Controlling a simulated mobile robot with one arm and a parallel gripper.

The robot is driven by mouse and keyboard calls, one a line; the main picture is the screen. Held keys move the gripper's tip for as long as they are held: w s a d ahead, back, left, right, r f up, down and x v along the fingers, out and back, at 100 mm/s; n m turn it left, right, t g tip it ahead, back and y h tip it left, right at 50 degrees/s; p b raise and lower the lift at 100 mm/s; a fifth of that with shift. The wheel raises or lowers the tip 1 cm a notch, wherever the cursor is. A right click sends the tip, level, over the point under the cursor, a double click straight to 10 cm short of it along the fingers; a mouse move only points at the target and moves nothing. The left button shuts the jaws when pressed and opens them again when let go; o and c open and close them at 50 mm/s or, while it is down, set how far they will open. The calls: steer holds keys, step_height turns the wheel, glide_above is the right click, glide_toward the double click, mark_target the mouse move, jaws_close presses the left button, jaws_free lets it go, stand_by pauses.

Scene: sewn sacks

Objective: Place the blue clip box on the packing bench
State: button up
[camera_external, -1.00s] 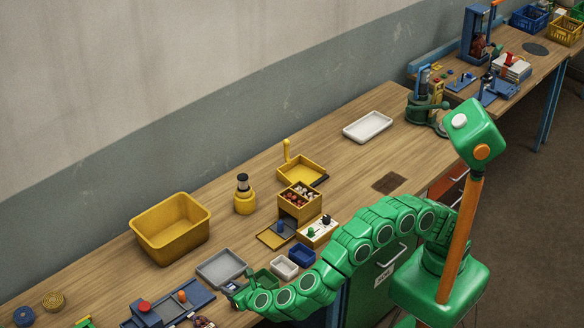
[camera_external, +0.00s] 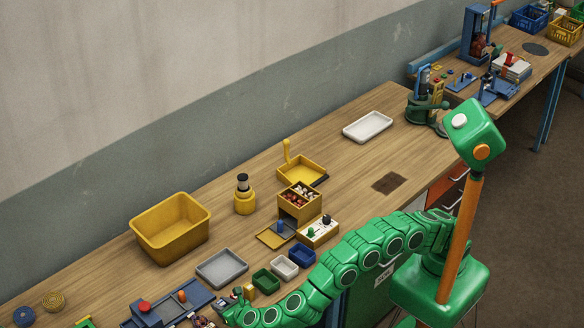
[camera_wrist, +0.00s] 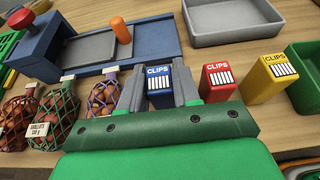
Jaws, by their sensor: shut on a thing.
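The blue clip box (camera_wrist: 158,86), marked CLIPS, stands between the two grey fingers of my gripper (camera_wrist: 159,92) in the wrist view. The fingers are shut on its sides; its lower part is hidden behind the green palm. In the external view my gripper (camera_external: 236,303) is low at the near edge of the long wooden bench (camera_external: 352,165), and the blue box cannot be made out there. A second wooden bench (camera_external: 540,62) stands at the top right. I cannot tell which one is the packing bench.
Red (camera_wrist: 218,82) and yellow (camera_wrist: 268,78) clip boxes stand to the right of my gripper. Netted shallot sacks (camera_wrist: 55,108) lie to the left, and a blue fixture (camera_wrist: 150,42) is behind. A grey tray (camera_external: 222,268) and small bins are close by.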

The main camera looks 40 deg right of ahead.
steer(key=shift+f, duration=0.2)
steer(key=shift+f, duration=0.15)
steer(key=o, duration=1)
steer(key=shift+o, duration=0.2)
steer(key=v, duration=0.3)
steer(key=shift+s+r, duration=0.15)
steer(key=shift+r, duration=0.15)
step_height(320, 180, up, 7)
steer(key=shift+f, duration=0.15)
steer(key=shift+w, duration=0.25)
